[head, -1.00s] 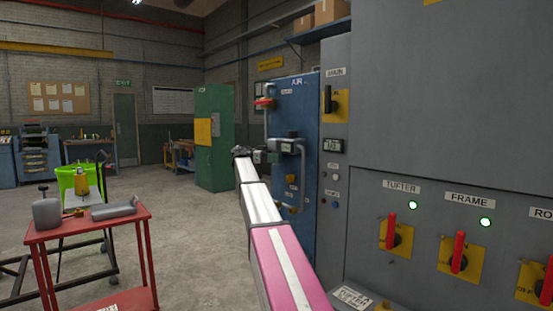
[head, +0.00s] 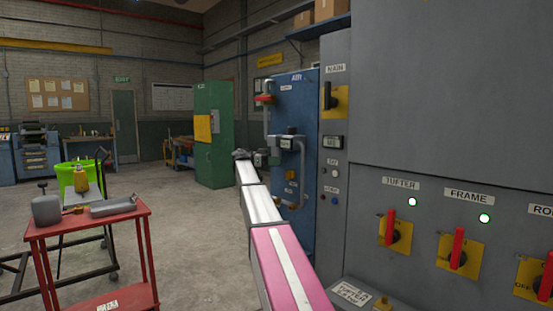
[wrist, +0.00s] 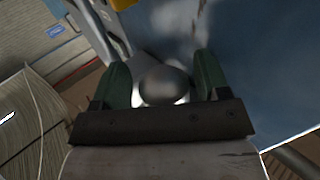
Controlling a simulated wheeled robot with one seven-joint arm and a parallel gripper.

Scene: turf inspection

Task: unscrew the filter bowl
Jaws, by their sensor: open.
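The blue air panel (head: 311,190) stands right of centre in the head view, with grey pipes and fittings on its face. My gripper (head: 252,155) is at the far end of my arm, close to the panel's left side. In the wrist view my gripper (wrist: 162,80) is open, with a green finger on each side. A rounded grey metal piece (wrist: 163,87), possibly the filter bowl, lies between the fingers. I cannot tell whether the fingers touch it. In the head view, my gripper and arm hide part of the panel's fittings.
A grey cabinet (head: 445,90) with red-handled switches fills the right side. A red cart (head: 88,223) holding a grey can (head: 46,209) stands at the left. A green cabinet (head: 213,140) stands behind. Open concrete floor (head: 195,235) lies between the cart and my arm.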

